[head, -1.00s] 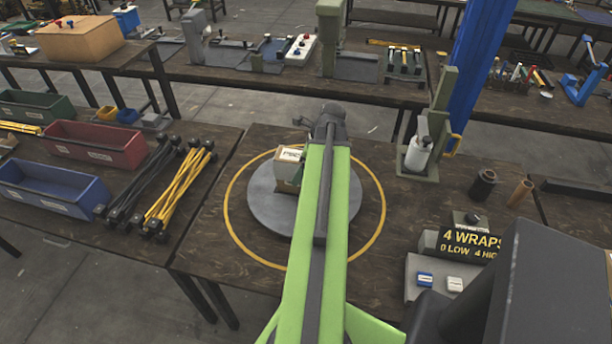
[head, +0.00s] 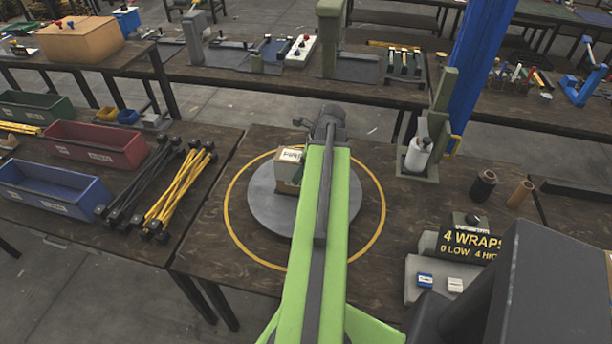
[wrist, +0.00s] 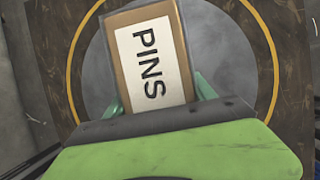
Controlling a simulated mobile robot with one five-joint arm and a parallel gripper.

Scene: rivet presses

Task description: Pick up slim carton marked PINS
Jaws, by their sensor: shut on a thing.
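The slim carton (wrist: 150,60) is brown with a white label reading PINS and fills the upper middle of the wrist view. It also shows in the head view (head: 289,168), over the round grey plate (head: 262,208), partly hidden by my green arm. My gripper (wrist: 160,97) is shut on the carton, with a teal finger at either side of it. In the head view the fingers are hidden behind my arm. I cannot tell whether the carton's base touches the plate or is just clear of it.
A yellow ring (head: 232,225) surrounds the plate on the dark table. A black sign reading 4 WRAPS (head: 468,245) stands at right, near dark and brown rolls (head: 482,186). Blue (head: 50,190) and red bins (head: 95,147) and yellow-and-black bundles (head: 180,185) lie at left.

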